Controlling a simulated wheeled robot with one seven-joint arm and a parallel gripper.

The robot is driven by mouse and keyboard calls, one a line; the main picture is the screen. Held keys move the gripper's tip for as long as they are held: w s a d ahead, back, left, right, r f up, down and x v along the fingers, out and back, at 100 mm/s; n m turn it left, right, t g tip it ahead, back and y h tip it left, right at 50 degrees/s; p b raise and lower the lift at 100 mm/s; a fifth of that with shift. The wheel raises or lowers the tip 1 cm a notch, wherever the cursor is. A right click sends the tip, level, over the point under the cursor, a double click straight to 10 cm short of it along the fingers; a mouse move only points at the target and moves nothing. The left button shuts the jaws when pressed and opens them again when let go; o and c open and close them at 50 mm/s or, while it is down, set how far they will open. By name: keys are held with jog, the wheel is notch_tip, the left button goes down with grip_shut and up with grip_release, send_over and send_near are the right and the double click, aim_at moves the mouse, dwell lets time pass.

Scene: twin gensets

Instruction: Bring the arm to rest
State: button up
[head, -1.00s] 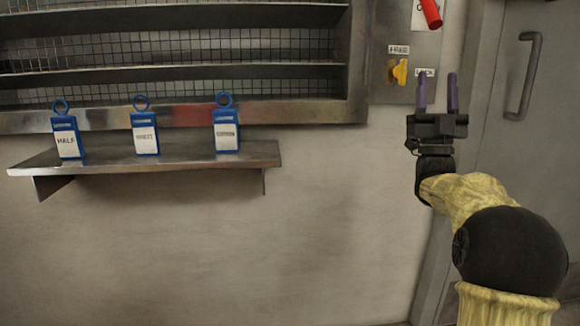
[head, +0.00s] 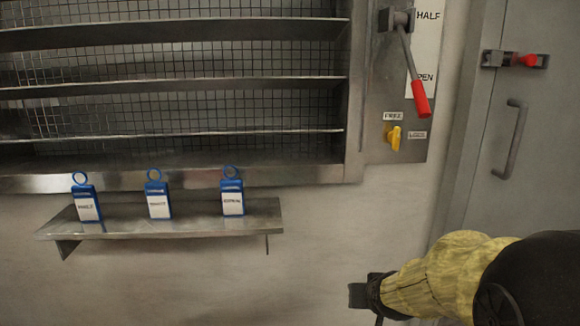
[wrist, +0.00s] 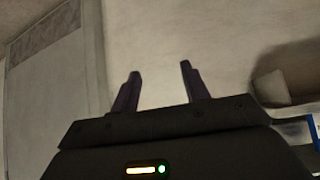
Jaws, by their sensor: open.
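My gripper (wrist: 160,70) is open in the wrist view. Its two dark purple fingers stand apart with nothing between them, and pale wall shows behind. In the head view the dark gripper body (head: 362,295) is low, right of centre, in front of the bare wall. Its fingers cannot be made out there. My yellow-sleeved arm comes in from the lower right. The gripper is below and to the right of the shelf and well below the lever panel, touching nothing that I can see.
A narrow steel shelf (head: 180,228) holds blue tags (head: 158,202). A panel (head: 382,80) carries a red-handled lever (head: 420,98) and a yellow knob (head: 394,138). A grey door (head: 530,190) has a bar handle (head: 509,140) and a red-ended latch (head: 527,60). The lower wall is clear.

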jog(key=s+a+f+g+p, duration=0.2)
jog(key=s+g+p, duration=0.3)
jog(key=s, duration=1.1)
notch_tip(320, 180, up, 37)
jog(key=g+p, duration=0.1)
jog(key=p, duration=3.5)
jog(key=shift+a+n, duration=0.15)
jog(key=shift+n, duration=0.25)
jog(key=shift+w, duration=0.15)
jog(key=shift+c, duration=1.1)
